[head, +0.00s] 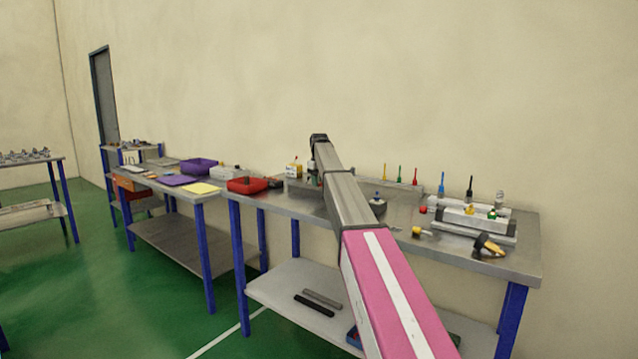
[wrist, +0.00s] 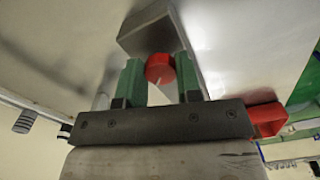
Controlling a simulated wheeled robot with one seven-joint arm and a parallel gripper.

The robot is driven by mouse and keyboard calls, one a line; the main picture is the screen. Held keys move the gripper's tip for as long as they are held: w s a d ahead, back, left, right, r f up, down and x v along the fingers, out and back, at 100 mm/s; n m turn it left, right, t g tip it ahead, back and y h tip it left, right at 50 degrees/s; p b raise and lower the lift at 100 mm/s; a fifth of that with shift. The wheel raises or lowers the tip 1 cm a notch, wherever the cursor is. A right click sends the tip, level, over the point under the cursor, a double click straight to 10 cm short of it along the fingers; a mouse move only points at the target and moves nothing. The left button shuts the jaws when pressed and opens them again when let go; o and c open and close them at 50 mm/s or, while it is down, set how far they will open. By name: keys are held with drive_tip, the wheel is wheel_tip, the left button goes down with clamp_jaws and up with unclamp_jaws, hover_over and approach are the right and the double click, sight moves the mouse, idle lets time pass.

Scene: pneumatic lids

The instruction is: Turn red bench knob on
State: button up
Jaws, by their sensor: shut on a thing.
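The red knob (wrist: 160,66) is a round red cap with a pale mark near its lower edge. It sits in front of a grey metal housing (wrist: 146,34) in the wrist view. My gripper (wrist: 159,78) has its two green fingers on either side of the knob, shut on it. In the head view my gripper (head: 311,164) is mostly hidden behind my arm at the back of the bench (head: 290,205), and the red knob cannot be made out there.
A red bin (head: 247,185) stands on the bench left of my arm and also shows in the wrist view (wrist: 268,118). Right of my arm are several coloured tools, a grey fixture (head: 475,228) and a yellow-black part (head: 489,245). The wall is close behind.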

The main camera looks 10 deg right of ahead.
idle(0.4)
drive_tip(key=o, duration=0.9)
drive_tip(key=shift+o, duration=0.2)
wheel_tip(320, 180, up, 11)
drive_tip(key=shift+f, duration=0.1)
